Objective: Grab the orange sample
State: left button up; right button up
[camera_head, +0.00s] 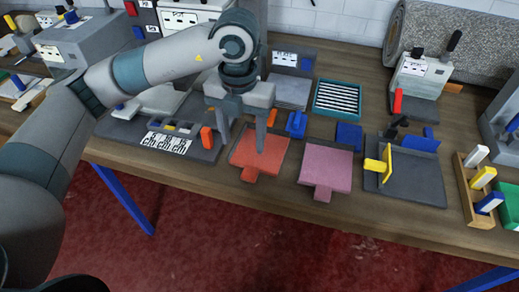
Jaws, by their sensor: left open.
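The orange sample (246,158) is a flat square with a short tab at its front edge, lying on the wooden table. My left gripper (243,148) is open and points down over it. One finger is in front of the sample's middle in the picture, and the other is just past its left edge. Nothing shows between the fingers. I cannot tell whether the fingertips touch the sample. My right gripper is not in view.
A pink sample (326,169) lies just right of the orange one. A grey board with a yellow clamp (386,163) is further right, then a wooden rack (468,190) of coloured blocks. A grey device with printed labels (167,142) is at left. A blue tray (337,98) lies behind.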

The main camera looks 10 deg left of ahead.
pick_arm(q)
jog(key=p, duration=0.2)
send_over(249, 175)
jog(key=f, duration=0.4)
jog(key=a+f, duration=0.1)
jog(key=f, duration=0.1)
jog(key=shift+s+f, duration=0.15)
jog(key=shift+f, duration=0.75)
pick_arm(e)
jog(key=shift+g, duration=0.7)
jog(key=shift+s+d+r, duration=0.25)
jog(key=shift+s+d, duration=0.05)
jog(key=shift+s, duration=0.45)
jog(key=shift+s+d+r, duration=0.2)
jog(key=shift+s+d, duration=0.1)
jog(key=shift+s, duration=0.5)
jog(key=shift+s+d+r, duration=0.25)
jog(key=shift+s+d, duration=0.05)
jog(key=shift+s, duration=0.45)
pick_arm(q)
jog(key=shift+d+f+p, duration=0.25)
jog(key=shift+f+p, duration=0.4)
jog(key=shift+p, duration=0.15)
jog(key=f+p, duration=0.1)
jog(key=f, duration=0.2)
jog(key=shift+d, duration=0.2)
jog(key=shift+f, duration=0.45)
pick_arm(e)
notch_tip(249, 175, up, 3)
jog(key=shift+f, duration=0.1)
